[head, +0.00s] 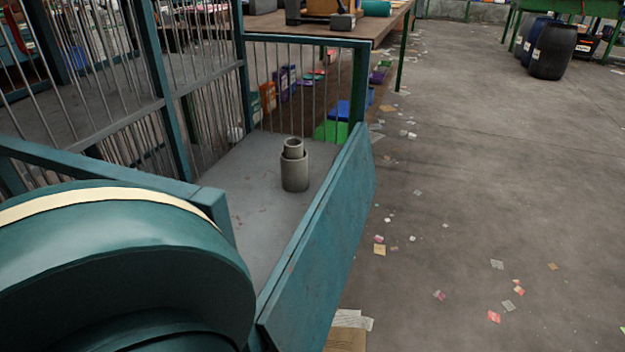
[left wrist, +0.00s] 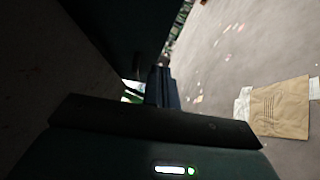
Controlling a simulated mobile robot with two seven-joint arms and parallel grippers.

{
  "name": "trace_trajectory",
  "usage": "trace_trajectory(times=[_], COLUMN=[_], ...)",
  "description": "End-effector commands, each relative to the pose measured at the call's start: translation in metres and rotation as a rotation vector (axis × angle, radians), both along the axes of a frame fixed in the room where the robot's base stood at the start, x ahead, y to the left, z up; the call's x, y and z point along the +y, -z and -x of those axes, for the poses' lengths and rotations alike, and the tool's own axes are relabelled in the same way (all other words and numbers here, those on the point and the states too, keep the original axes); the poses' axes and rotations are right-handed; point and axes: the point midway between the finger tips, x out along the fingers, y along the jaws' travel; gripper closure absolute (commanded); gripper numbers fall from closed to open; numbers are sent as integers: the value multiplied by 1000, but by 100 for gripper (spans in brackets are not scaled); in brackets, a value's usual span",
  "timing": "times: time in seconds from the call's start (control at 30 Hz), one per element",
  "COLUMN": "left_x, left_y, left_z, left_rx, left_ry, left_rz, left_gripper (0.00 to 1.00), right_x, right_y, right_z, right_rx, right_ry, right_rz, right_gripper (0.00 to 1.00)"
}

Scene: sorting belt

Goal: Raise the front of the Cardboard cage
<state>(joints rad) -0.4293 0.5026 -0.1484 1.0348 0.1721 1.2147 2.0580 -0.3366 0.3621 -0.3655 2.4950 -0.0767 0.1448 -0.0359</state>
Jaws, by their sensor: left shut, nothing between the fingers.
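The cage (head: 305,40) is teal metal with thin upright bars, at the left and middle of the head view. A solid teal panel (head: 322,232) runs along the low edge of its open side, apparently its front; its hinge is not visible. A grey stepped cylinder (head: 294,170) stands upright on the cage's grey floor (head: 262,196). In the left wrist view my left gripper (left wrist: 162,86) is dark, shut and empty, close to a dark surface (left wrist: 115,30). I cannot tell whether it touches that surface. The head view does not show this gripper. My right gripper is in neither view.
My own large teal arm link covers the lower left of the head view. Flattened cardboard (left wrist: 280,108) lies on the floor. Dark barrels (head: 553,50) stand at the far right, and a wooden table (head: 400,18) at the back. The concrete floor (head: 480,180) is open, with paper scraps.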

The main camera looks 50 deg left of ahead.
Motion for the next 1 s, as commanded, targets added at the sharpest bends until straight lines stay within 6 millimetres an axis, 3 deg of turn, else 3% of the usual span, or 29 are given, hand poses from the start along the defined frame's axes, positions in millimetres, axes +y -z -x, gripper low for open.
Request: trace_trajectory(times=[0.1,0.3,1.0], left_x=[-7,-31,-46], left_y=[-4,-11,-19], left_z=[-24,-34,-42], left_rx=[-4,-1,0], left_ry=[0,0,0], left_rz=[0,1,1], left_gripper=[100,100,100], right_x=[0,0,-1], right_y=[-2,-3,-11], right_z=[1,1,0], right_rx=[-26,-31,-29], right_ry=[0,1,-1], right_rz=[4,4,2], right_gripper=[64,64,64])
